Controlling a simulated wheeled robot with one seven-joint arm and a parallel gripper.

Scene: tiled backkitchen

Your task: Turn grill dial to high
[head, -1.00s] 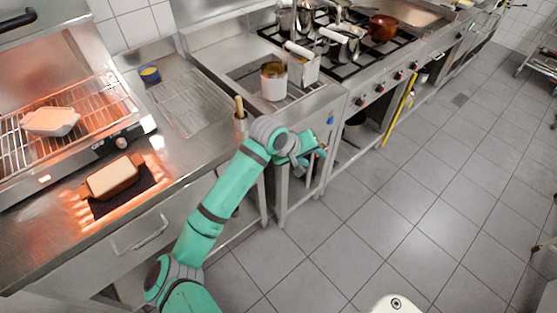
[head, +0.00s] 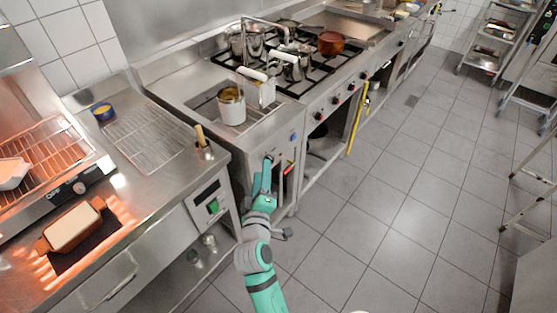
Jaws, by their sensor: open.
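The glowing grill (head: 40,140) stands at the left on the steel counter. Its dark control panel carries a round dial (head: 80,187) with a light face; its setting is too small to read. My gripper (head: 268,159) is far to the right of this dial, in front of the fryer unit's front panel. Its jaws are open, with nothing seen between them. I cannot tell whether it touches the panel. A blue knob (head: 293,137) and a small red part (head: 289,169) are on that unit, just right of my gripper.
A loaf-like block (head: 73,226) in a brown dish sits in front of the grill. A panel with a green switch (head: 213,207) is on the counter front. The stove (head: 330,100) holds several pots.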

